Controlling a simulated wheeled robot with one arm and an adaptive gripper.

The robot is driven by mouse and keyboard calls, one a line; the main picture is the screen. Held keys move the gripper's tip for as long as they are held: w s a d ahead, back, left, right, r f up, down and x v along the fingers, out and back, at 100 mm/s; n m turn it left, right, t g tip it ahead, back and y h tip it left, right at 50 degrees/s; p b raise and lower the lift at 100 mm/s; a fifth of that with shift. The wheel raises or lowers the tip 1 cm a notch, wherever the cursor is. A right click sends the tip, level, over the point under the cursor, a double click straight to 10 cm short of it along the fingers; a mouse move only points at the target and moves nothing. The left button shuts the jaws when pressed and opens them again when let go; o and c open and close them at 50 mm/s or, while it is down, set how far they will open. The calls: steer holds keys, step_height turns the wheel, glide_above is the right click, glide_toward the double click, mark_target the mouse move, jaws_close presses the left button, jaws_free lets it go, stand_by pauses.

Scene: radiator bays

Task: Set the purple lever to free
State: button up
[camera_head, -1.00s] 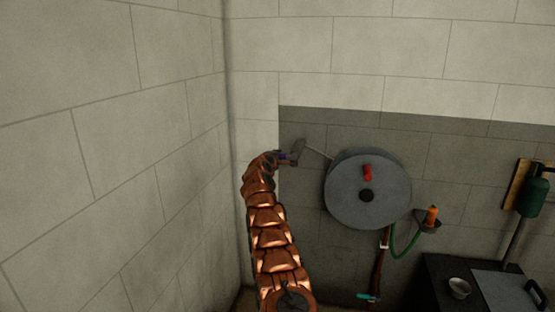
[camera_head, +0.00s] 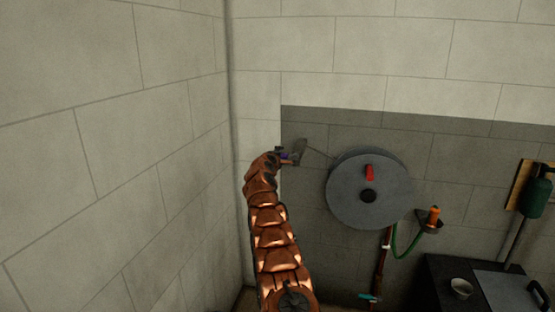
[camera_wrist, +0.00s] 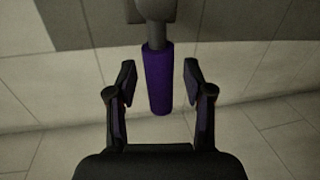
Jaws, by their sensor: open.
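The purple lever (camera_wrist: 158,82) hangs from a grey mount (camera_wrist: 152,12) on the wall in the wrist view, its purple grip pointing toward my gripper. My gripper (camera_wrist: 160,80) is open, with one finger on each side of the grip and a gap on both sides. In the head view, my gripper (camera_head: 291,158) is at the wall left of the grey disc, and only a small bit of purple shows there. The lever's markings are not visible, so I cannot tell its setting.
A dark bench with a bowl (camera_head: 461,287) stands lower right. The left wall is bare.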

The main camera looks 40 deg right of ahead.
steer(key=shift+a+r, duration=0.1)
steer(key=shift+r, duration=0.05)
steer(key=shift+s+a+r, duration=0.2)
steer(key=shift+a+r, duration=0.05)
steer(key=shift+r, duration=0.15)
steer(key=f+v, duration=0.1)
steer(key=v, duration=1)
stand_by(1.1)
steer(key=shift+s, duration=0.1)
stand_by(0.3)
